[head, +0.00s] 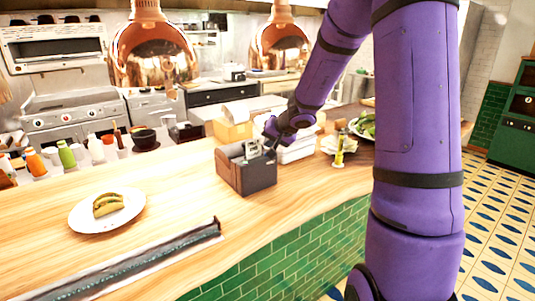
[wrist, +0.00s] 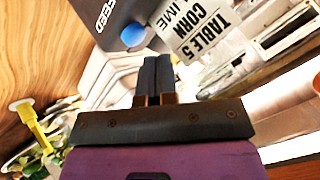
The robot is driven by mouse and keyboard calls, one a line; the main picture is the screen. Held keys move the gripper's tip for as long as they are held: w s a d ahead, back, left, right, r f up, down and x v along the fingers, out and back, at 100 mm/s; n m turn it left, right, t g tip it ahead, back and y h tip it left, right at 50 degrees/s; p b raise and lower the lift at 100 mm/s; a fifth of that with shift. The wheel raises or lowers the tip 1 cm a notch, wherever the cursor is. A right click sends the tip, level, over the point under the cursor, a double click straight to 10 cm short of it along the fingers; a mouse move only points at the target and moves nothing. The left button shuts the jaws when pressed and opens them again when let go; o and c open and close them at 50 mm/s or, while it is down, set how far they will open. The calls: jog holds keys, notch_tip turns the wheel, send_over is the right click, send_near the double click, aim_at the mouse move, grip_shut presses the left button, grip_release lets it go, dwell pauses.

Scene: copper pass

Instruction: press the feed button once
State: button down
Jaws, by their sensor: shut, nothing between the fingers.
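The dark grey ticket printer (head: 248,178) stands on the wooden counter, and its top corner (wrist: 108,12) shows in the wrist view with the word FEED on it. The round blue feed button (wrist: 132,35) sits beside that word. A white printed ticket (wrist: 203,32) reading TABLE 5 CORN LIME sticks out beside the button; it also shows in the head view (head: 253,149). My gripper (wrist: 155,58) is shut and empty, its fingertips appearing just below and right of the button, apart from it in the picture. In the head view my gripper (head: 270,132) is by the printer's upper right; the button is not discernible there.
A plate (head: 82,219) with a taco and a long dark rail (head: 140,264) lie on the counter at left. White containers (head: 299,150) stand close behind the printer. A yellow bottle (head: 339,158) stands to its right. Copper lamps (head: 150,55) hang above.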

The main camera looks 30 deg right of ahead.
jog(key=shift+r, duration=2.45)
jog(key=shift+a+r, duration=0.2)
jog(key=s+a+r+n+g+y, duration=0.1)
jog(key=s+a+r+n, duration=0.25)
jog(key=s+a, duration=0.35)
jog(key=s+a+r+n+g+y, duration=0.1)
jog(key=s+a+r+n, duration=0.1)
jog(key=s+a+r, duration=0.45)
jog(key=s+a+n+g+h, duration=0.2)
jog(key=s+h, duration=0.1)
jog(key=s, duration=1.7)
jog(key=shift+s+f, duration=0.4)
